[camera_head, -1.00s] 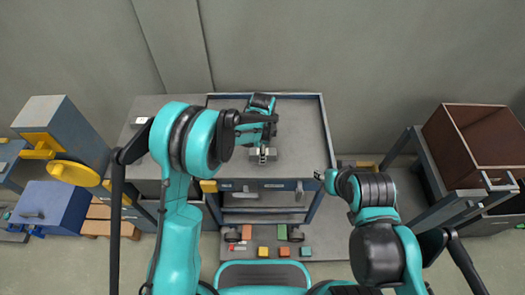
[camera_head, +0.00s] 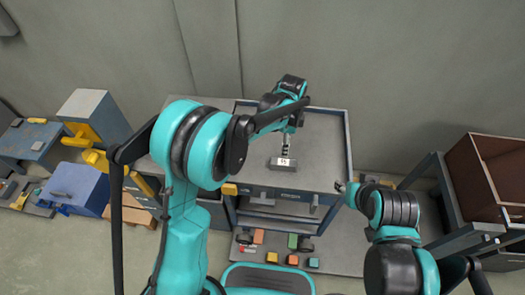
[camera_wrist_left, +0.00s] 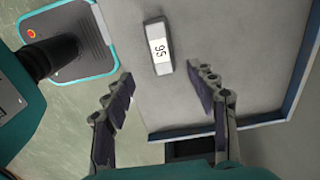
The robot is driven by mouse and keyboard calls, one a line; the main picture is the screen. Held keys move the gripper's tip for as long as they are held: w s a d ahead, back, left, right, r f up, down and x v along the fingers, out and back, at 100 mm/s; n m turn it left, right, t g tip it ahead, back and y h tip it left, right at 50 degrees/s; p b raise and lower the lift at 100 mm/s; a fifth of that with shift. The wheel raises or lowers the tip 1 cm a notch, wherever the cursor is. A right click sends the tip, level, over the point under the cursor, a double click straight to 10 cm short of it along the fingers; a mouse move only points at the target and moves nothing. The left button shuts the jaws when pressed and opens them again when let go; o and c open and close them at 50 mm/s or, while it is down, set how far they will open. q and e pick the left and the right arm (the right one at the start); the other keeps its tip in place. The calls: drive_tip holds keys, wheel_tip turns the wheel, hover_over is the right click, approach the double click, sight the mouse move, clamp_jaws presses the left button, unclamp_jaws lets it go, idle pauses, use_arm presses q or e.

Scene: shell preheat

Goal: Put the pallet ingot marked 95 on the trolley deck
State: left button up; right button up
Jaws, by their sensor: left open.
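The grey ingot (camera_head: 283,164) with a white label lies flat on the grey trolley deck (camera_head: 322,150), near its front edge. In the left wrist view the label on the ingot (camera_wrist_left: 158,48) reads 95. My left gripper (camera_wrist_left: 163,76) is open and empty above the deck, with the ingot beyond its fingertips and apart from them. In the head view this gripper (camera_head: 287,141) is just behind the ingot. My right gripper (camera_head: 341,186) is near the deck's front right corner; its fingers are too small to read.
A raised rim borders the deck, and its right part is clear. Several coloured blocks (camera_head: 292,260) lie on a low surface in front. A brown open box (camera_head: 497,170) stands on a stand at right. A blue box (camera_head: 77,188) and yellow parts are at left.

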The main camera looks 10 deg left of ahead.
use_arm(q)
drive_tip(key=s+a+r+n+t, duration=0.2)
drive_tip(key=s+a+r+n, duration=0.3)
drive_tip(key=r, duration=0.3)
drive_tip(key=s+a+r+n+t, duration=0.4)
drive_tip(key=s+a+n+t, duration=0.1)
drive_tip(key=s+a+n, duration=0.8)
drive_tip(key=s, duration=0.3)
drive_tip(key=shift+r, duration=0.1)
